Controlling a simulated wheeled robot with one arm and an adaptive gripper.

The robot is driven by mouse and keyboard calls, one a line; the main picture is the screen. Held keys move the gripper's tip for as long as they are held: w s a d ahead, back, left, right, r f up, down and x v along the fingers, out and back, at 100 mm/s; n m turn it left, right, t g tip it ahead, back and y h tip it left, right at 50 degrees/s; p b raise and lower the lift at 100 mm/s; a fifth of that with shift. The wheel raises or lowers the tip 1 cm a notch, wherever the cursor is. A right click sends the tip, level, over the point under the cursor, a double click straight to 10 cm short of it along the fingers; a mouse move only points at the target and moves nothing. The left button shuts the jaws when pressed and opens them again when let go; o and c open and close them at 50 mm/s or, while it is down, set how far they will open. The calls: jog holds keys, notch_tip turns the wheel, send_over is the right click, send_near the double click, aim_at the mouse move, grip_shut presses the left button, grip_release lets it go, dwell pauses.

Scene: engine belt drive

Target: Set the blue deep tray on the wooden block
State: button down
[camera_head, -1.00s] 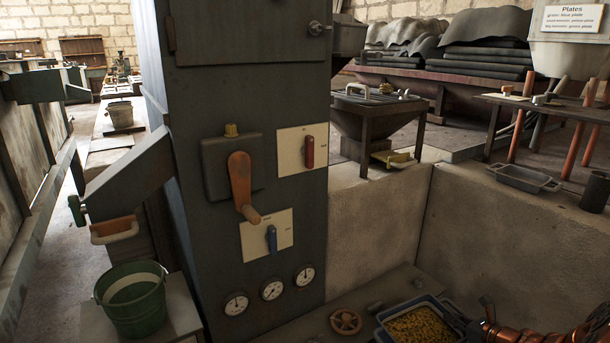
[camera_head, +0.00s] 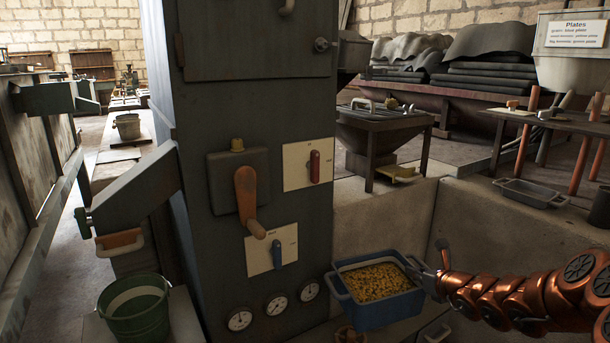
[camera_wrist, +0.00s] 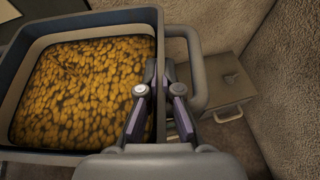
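The blue deep tray (camera_head: 377,312) is full of small yellow-brown pieces and is held up in front of the grey machine column, at the lower middle of the head view. My gripper (camera_head: 432,277) is at its right side. In the wrist view, my gripper (camera_wrist: 160,82) has its fingers on either side of the right wall of the tray (camera_wrist: 85,20), beside the looped handle, and is shut on it. The tray looks roughly level. I cannot identify the wooden block with certainty in either view.
A green bucket (camera_head: 135,309) stands on a pale stand (camera_head: 187,318) at lower left. The column carries an orange crank (camera_head: 247,195) and gauges. A low concrete wall (camera_head: 490,225) lies behind my arm. A brown box with a handle (camera_wrist: 222,88) is below the tray's right side.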

jog(key=s+a+r, duration=0.4)
jog(key=a+r, duration=0.5)
jog(key=a, duration=0.2)
notch_tip(320, 180, up, 38)
jog(key=p, duration=3.8)
jog(key=shift+w+d, duration=0.1)
